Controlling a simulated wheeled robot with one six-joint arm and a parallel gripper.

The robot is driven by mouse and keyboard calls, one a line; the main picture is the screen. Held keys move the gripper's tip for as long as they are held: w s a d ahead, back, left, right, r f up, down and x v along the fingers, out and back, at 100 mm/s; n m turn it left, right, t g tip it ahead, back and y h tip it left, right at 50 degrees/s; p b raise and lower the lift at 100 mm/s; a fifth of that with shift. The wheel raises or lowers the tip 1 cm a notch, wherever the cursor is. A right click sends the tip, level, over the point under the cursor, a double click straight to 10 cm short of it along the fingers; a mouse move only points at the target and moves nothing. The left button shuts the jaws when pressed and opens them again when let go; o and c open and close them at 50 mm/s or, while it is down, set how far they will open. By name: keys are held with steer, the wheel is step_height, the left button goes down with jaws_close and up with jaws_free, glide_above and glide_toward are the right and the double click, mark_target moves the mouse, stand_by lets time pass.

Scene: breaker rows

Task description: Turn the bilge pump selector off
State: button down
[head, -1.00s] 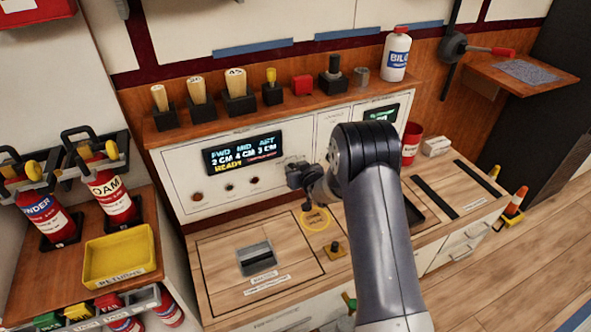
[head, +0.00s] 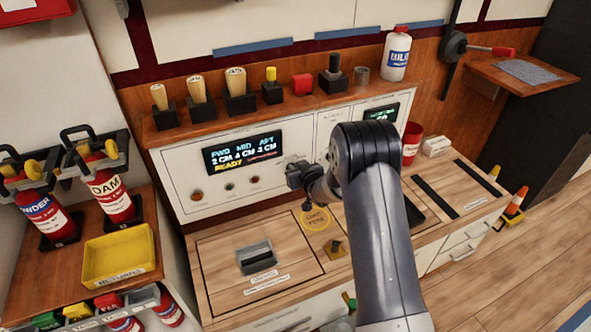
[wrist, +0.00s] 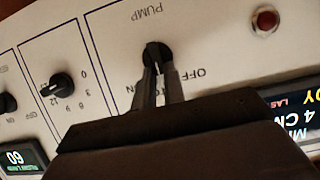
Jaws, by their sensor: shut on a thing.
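The pump selector (wrist: 157,52) is a small dark knob on the white panel in the wrist view, which shows the panel upside down. The word PUMP stands above it there, with OFF to its right and a partly covered ON below. My gripper (wrist: 160,75) is shut on the knob, one finger on each side. The fingers cover much of the knob and nearby lettering, so I cannot tell which mark it points to. In the head view my arm hides the selector and the fingertips.
Beside the selector, the wrist view shows another dark dial (wrist: 62,85) and a red button or lamp (wrist: 265,20). The head view shows the depth display (head: 243,153), a wooden counter (head: 215,253) below the panel, and a shelf of handles above it.

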steer(key=shift+a+f+b, duration=0.1)
steer(key=shift+f+b, duration=0.15)
steer(key=shift+b, duration=0.55)
steer(key=shift+s+a+f+n+t+h+b, duration=0.1)
steer(key=shift+a+n+t+h+b, duration=0.2)
steer(key=shift+n+h+b, duration=0.9)
steer(key=shift+s+a+r+n+t+y+b, duration=0.15)
steer(key=shift+n+t+b, duration=0.4)
steer(key=shift+b, duration=1.5)
steer(key=shift+s+a+f+n+t+h+b, duration=0.2)
steer(key=shift+n+h+b, duration=0.35)
steer(key=shift+n+b, duration=0.85)
steer(key=shift+w+a, duration=0.1)
steer(key=c, duration=1.5)
jaws_free()
